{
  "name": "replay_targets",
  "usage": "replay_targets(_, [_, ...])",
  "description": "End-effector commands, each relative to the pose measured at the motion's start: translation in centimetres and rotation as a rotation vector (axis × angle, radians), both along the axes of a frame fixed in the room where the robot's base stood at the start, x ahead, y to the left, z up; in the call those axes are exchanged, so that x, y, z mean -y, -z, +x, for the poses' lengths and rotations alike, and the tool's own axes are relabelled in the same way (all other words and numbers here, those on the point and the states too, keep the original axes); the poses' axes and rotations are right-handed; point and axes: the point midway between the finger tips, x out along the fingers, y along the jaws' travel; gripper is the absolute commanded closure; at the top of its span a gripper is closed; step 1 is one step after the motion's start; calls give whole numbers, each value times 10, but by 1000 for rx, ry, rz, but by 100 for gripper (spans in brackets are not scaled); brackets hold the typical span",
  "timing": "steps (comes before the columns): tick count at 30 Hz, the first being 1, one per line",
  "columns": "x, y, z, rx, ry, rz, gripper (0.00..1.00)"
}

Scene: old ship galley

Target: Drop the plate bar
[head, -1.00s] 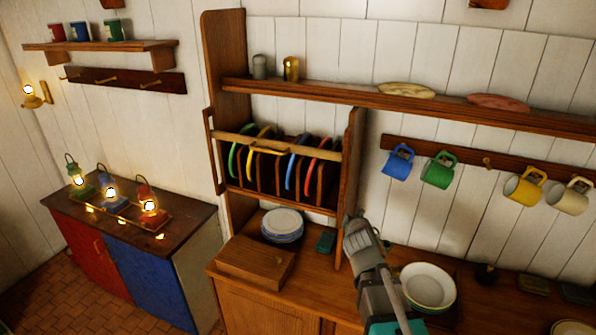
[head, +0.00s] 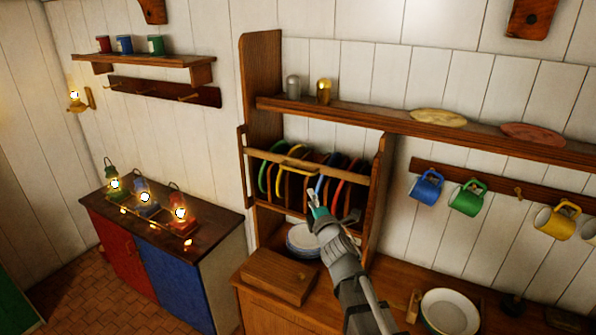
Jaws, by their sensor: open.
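The plate bar (head: 338,174) is a light wooden rail across the front of the plate rack (head: 376,200). It is up, in front of the plates, with a yellow handle (head: 294,164) left of its middle. Several coloured plates stand upright behind it, among them a green-rimmed one (head: 264,178) and a red-rimmed one (head: 338,190). My gripper (head: 314,199) is open and empty in front of the rack, just below the bar in the picture and right of the handle. Whether it touches anything cannot be told. My arm hides part of the rack's lower edge.
Stacked plates (head: 302,240) are partly hidden behind my arm, beside a wooden box (head: 278,275). A bowl (head: 450,310) stands on the counter at right. Mugs such as the blue one (head: 427,187) hang right of the rack. A shelf (head: 450,130) runs above.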

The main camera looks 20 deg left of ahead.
Motion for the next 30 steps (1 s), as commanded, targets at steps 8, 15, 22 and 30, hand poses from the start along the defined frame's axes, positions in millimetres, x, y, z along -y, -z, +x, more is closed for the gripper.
replay_targets(8, [-1,0,3,-3,2,1,46])
replay_targets(15, [-12,-3,16,-4,3,2,46])
replay_targets(22, [-32,-7,40,-4,3,1,46])
replay_targets(30, [-60,-13,71,-4,3,1,46])
